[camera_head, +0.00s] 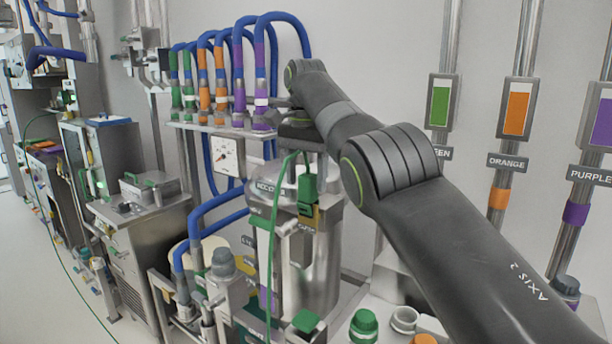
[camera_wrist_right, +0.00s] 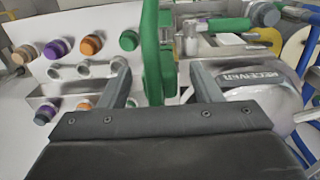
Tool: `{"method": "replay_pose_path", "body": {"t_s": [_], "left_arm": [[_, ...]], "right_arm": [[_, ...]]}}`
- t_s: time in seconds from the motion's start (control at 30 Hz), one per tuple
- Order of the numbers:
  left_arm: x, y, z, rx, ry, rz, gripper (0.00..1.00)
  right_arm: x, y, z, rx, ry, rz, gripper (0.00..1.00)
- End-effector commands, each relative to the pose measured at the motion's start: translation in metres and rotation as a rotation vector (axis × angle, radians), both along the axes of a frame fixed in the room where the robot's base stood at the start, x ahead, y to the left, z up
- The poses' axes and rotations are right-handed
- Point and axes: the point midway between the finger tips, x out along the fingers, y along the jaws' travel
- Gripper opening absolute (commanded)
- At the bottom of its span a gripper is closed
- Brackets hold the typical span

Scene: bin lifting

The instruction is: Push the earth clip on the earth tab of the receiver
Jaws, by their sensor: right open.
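The green earth clip (camera_head: 308,187) is at the front of the receiver (camera_head: 318,268), a steel cylinder with a name label, and a green cable hangs from it. A small brass-coloured part (camera_head: 316,212), perhaps the earth tab, is just below the clip; I cannot tell whether they touch. My right gripper (camera_head: 300,134) is above the receiver, largely hidden by its wrist. In the right wrist view the open fingers (camera_wrist_right: 158,66) stand apart on either side of the green clip (camera_wrist_right: 153,45). The receiver's labelled top (camera_wrist_right: 250,95) is at the right there. My left gripper is out of view.
A rack (camera_head: 222,130) with green, orange and purple hose fittings is behind my right wrist. Blue hoses and a valve block (camera_head: 225,290) stand left of the receiver. Coloured caps (camera_head: 364,324) sit at the front right. The floor at left is open.

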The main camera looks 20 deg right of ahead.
Motion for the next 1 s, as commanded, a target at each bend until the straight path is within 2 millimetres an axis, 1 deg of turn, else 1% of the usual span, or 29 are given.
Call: {"method": "replay_pose_path", "body": {"t_s": [0.03,1.0], "left_arm": [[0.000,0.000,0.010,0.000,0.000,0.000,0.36],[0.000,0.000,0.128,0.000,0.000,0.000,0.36]], "right_arm": [[0.000,0.000,0.010,0.000,0.000,0.000,0.58],[0.000,0.001,0.128,0.000,0.001,0.000,0.58]]}}
